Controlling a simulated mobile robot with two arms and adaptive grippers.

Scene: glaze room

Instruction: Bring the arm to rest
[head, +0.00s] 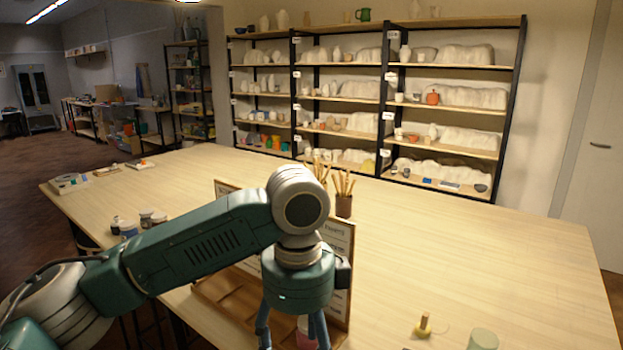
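My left arm (200,245), green with pale grey joints, reaches in from the left over the wooden table. Its gripper (293,335) points down at the bottom middle of the head view. The two blue fingers spread apart, and their tips are cut off by the lower edge. A small pinkish jar (306,333) shows between the fingers, nearer the right one, with a gap to the left one. Whether it stands behind or between them I cannot tell. My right gripper is out of view.
A wooden rack with a label board (338,240) stands behind the gripper on the table (450,240). A brush pot (344,205) is behind it. The right table is mostly clear.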

